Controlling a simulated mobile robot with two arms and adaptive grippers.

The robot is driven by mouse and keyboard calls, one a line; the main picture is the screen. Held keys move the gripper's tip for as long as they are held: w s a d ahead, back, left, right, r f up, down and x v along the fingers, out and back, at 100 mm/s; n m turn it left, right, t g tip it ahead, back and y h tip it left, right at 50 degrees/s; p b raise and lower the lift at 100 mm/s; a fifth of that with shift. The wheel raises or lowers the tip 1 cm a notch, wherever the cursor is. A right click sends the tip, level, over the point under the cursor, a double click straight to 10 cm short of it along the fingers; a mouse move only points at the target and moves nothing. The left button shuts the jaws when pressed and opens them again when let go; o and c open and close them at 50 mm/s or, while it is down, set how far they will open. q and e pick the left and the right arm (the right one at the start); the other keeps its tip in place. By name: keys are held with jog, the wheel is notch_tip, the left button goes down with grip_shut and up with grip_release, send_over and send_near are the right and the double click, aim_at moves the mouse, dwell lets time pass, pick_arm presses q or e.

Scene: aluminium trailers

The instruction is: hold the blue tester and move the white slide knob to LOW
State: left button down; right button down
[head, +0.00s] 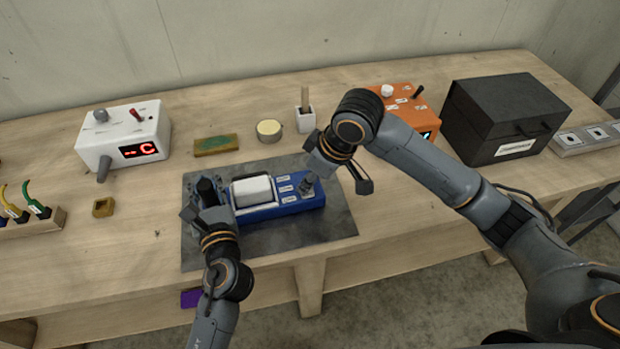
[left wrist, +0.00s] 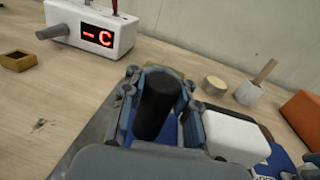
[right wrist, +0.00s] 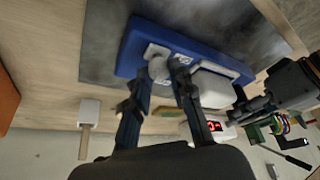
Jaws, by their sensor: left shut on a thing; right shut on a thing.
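The blue tester (head: 300,206) lies on a dark mat, with a black upright handle at its left end. My left gripper (head: 206,200) is shut on that black handle (left wrist: 155,105). A large white block (head: 252,190) sits in a pale frame on the tester; it also shows in the left wrist view (left wrist: 235,137). Three small labels stand to its right, too small to read. My right gripper (right wrist: 163,75) is shut on a pale grey round knob (right wrist: 158,68) at the tester's right end. I cannot tell which of the two is the slide knob.
The dark mat (head: 300,237) lies under the tester. Behind are a yellow-green block (head: 215,145), a round tin (head: 269,130) and a white cup (head: 305,120). A white box with a red display (head: 125,135) stands left; an orange box (head: 405,103) and black case (head: 505,115) stand right.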

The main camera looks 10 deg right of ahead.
jog(key=shift+w, duration=1.5)
jog(key=c, duration=1.1)
grip_release()
jog(key=shift+s, duration=0.1)
jog(key=shift+c, duration=0.2)
jog(key=v, duration=1.2)
